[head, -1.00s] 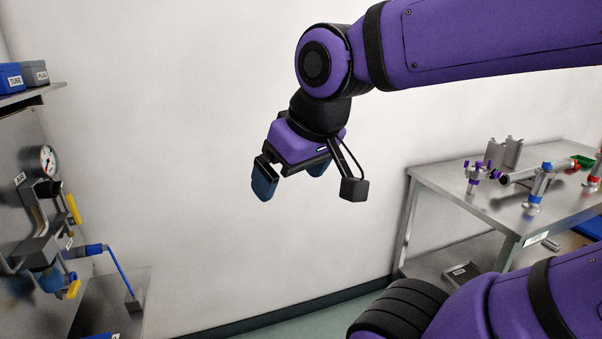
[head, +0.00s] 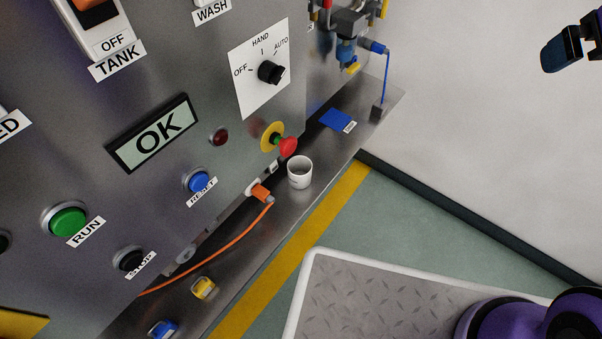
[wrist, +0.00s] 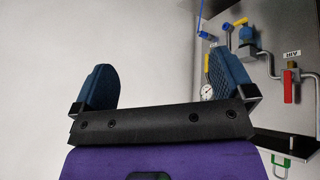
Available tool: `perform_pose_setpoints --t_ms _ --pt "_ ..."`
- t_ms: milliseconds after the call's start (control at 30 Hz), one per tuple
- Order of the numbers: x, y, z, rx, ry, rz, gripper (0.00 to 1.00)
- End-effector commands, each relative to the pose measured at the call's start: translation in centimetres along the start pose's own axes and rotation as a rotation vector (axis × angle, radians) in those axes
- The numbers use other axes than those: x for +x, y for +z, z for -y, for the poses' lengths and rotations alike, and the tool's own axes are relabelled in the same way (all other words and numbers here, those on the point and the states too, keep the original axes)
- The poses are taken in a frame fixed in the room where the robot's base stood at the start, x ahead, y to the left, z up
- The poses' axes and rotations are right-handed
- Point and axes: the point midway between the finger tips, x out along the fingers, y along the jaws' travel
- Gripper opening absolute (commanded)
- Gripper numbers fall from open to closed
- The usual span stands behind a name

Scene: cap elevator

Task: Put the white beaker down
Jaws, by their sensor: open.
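The white beaker (head: 300,173) stands upright on the narrow metal ledge (head: 308,203) below the control panel in the head view. Its open top faces up and nothing shows inside it. My gripper (head: 572,46) is at the top right edge of the head view, partly cut off and well apart from the beaker. In the wrist view my gripper (wrist: 160,88) has its two blue fingers spread wide with nothing between them. The beaker does not show in the wrist view.
The panel carries a red mushroom button (head: 288,146) just above the beaker, a rotary switch (head: 271,72) and a green RUN button (head: 68,222). An orange cable (head: 228,238) and a blue pad (head: 336,119) lie along the ledge. Valves and pipes (wrist: 250,40) show right in the wrist view.

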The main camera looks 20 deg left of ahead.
Motion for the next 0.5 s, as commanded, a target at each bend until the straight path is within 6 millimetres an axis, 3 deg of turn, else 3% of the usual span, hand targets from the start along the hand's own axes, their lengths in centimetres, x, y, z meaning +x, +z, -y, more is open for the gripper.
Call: perform_pose_setpoints --t_ms 200,500 --pt "6.5 -3.3 2.5 -0.158 -0.038 -0.050 1.00" --pt "15.3 -5.8 7.7 -0.355 -0.135 -0.147 1.00"
